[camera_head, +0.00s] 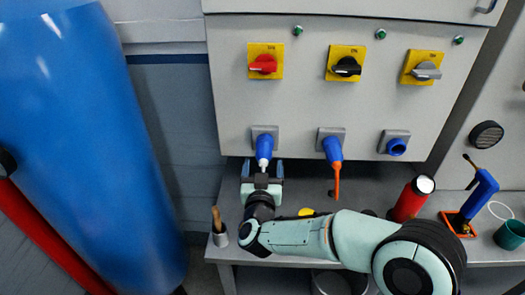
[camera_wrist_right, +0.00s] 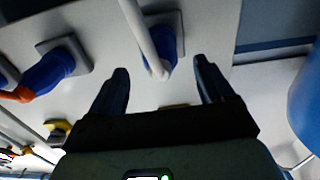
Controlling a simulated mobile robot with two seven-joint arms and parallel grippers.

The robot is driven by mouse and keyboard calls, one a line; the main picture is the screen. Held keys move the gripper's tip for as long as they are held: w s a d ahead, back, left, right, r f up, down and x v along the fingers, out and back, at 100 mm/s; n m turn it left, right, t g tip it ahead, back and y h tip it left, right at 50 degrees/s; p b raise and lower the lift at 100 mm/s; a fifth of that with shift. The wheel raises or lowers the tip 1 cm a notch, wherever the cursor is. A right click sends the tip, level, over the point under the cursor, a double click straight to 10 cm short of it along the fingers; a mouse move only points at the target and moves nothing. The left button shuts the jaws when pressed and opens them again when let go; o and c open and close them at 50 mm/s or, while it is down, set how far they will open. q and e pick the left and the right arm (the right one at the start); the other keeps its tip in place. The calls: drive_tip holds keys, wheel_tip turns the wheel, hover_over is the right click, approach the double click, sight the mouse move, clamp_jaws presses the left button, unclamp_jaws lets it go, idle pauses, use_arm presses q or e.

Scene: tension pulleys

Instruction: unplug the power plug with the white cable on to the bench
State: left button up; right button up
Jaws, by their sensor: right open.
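The blue power plug with the white cable (camera_head: 264,146) sits in the leftmost socket of the grey panel. In the right wrist view the blue plug (camera_wrist_right: 167,43) and its white cable (camera_wrist_right: 139,28) show between and beyond the fingertips. My right gripper (camera_head: 263,168) is open just below the plug, one finger to each side. The fingers hold nothing, and I cannot tell if they touch the cable. The grey bench (camera_head: 295,185) lies below the panel. My left gripper is not in view.
A second blue plug with an orange cable (camera_head: 333,151) is in the middle socket; the right socket (camera_head: 396,146) has no cable. A red bottle (camera_head: 408,203) and a cup with a brush (camera_head: 219,236) stand on the bench. A large blue cylinder (camera_head: 95,150) fills the left.

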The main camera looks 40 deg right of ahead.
sight(264, 153)
drive_tip(key=shift+p+x, duration=0.5)
drive_tip(key=shift+x, duration=2.75)
drive_tip(key=c, duration=1.4)
drive_tip(key=shift+b+v, duration=0.8)
drive_tip(key=shift+v, duration=2.2)
